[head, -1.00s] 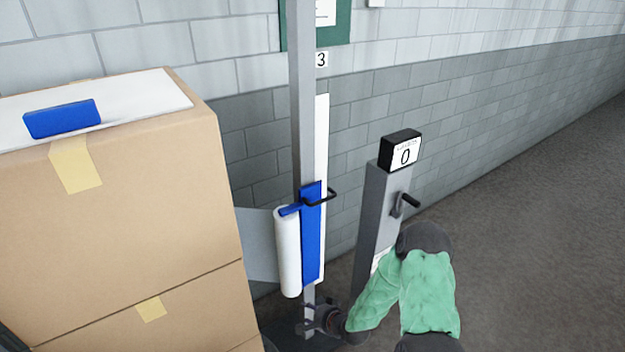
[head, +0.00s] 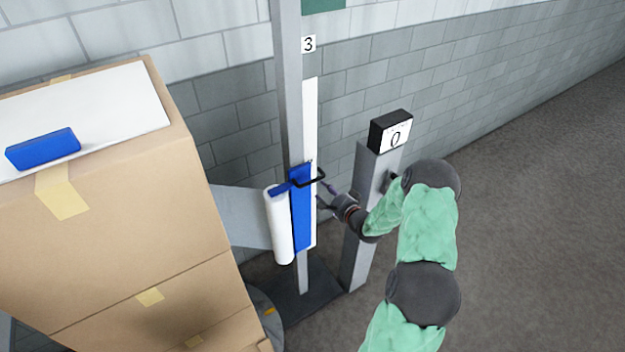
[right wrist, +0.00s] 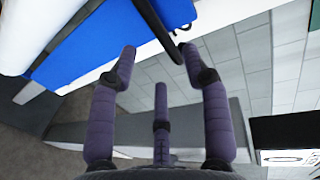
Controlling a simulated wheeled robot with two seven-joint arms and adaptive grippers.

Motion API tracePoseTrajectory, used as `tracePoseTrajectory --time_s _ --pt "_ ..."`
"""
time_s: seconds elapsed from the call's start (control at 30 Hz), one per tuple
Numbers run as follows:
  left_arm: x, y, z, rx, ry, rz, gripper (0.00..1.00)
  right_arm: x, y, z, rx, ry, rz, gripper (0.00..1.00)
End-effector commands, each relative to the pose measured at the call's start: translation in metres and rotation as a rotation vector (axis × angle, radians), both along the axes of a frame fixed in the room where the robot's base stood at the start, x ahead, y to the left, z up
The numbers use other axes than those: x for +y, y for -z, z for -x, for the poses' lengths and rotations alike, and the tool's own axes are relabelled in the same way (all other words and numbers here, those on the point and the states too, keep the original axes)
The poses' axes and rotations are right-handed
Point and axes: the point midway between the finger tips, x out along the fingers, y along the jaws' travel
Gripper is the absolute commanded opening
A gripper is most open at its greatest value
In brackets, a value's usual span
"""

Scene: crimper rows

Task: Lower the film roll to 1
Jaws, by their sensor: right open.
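The white film roll (head: 281,226) hangs upright on a blue carriage (head: 300,208) on the grey mast (head: 288,120). A black handle (head: 311,178) sticks out from the top of the carriage. A label "3" (head: 308,44) is high on the mast; I see no label "1". My right gripper (head: 322,194) is open and empty, just right of and slightly below the handle. In the right wrist view its spread fingers (right wrist: 157,70) point toward the black handle bar (right wrist: 158,32) and the blue carriage (right wrist: 100,45). The left gripper is out of view.
A grey post (head: 365,215) with a black counter reading "0" (head: 391,132) stands right of the mast, close to my right arm. Stacked cardboard boxes (head: 120,230) with a blue block (head: 43,149) on top fill the left. Floor at right is clear.

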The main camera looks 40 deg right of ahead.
Motion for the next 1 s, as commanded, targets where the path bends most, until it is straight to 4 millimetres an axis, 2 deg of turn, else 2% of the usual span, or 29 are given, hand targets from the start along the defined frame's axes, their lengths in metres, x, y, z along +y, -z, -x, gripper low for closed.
tracePoseTrajectory --time_s 0.2,0.4,0.6,0.9,1.0 --pt "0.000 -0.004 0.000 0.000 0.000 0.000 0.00 -0.003 0.008 -0.040 -0.001 -0.002 0.002 0.48" --pt "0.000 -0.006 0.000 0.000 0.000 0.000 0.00 -0.007 0.014 -0.066 0.000 -0.001 0.001 0.48" --pt "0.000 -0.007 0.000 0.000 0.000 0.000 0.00 -0.008 0.016 -0.079 -0.001 -0.001 0.002 0.48" --pt "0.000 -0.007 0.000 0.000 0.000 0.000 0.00 -0.009 0.016 -0.080 0.000 0.000 0.001 0.48" --pt "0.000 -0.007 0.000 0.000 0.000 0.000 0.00 -0.009 0.016 -0.080 0.000 0.000 0.001 0.20"
